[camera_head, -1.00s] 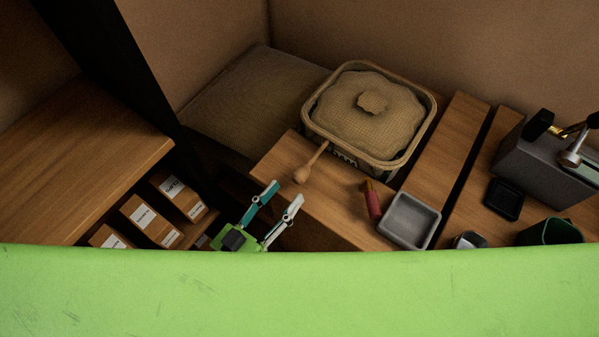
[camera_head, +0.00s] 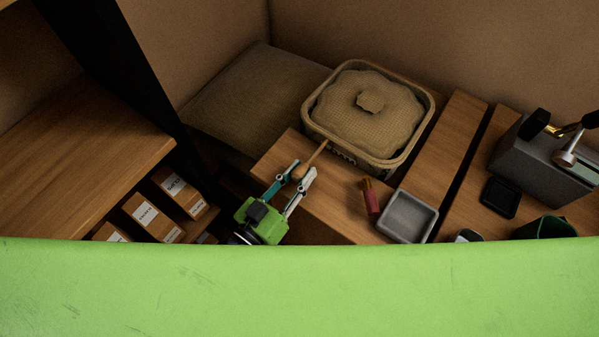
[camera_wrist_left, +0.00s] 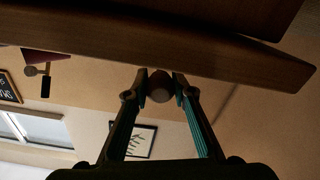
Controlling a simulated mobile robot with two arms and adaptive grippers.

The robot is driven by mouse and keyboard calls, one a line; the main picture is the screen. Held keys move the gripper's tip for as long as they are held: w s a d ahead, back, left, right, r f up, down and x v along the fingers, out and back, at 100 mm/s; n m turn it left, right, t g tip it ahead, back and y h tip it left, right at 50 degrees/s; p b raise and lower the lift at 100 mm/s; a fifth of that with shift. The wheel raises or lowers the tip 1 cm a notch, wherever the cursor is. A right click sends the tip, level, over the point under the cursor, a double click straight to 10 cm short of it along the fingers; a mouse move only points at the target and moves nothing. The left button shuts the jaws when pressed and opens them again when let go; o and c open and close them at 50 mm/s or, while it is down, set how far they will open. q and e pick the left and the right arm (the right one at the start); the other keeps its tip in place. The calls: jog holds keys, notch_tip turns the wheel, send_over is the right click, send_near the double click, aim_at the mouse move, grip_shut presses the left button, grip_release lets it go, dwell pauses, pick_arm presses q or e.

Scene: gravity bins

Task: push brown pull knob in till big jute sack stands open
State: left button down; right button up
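The big jute sack (camera_head: 372,130) sits in a square tan frame (camera_head: 428,118) on the wooden bench. Its top is drawn together, with a small tuft in the middle. The brown pull knob (camera_head: 299,173) sticks out towards me from the front of the frame on a thin wooden rod (camera_head: 318,152). My left gripper (camera_head: 303,170) has its fingertips on both sides of the knob and appears shut on it. In the left wrist view the knob (camera_wrist_left: 159,88) fills the gap between the fingertips. My right gripper is not in view.
A dark grey box (camera_head: 540,162) is at far right. A wooden shelf (camera_head: 85,150) with several labelled boxes (camera_head: 180,192) beneath is at left. A green surface (camera_head: 300,290) fills the foreground.

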aim_at(310, 161)
pick_arm(q)
jog(key=shift+b+x, duration=0.3)
jog(key=shift+x, duration=1.9)
jog(key=c, duration=1.7)
grip_release()
jog(key=shift+s, duration=0.1)
jog(key=v, duration=1.2)
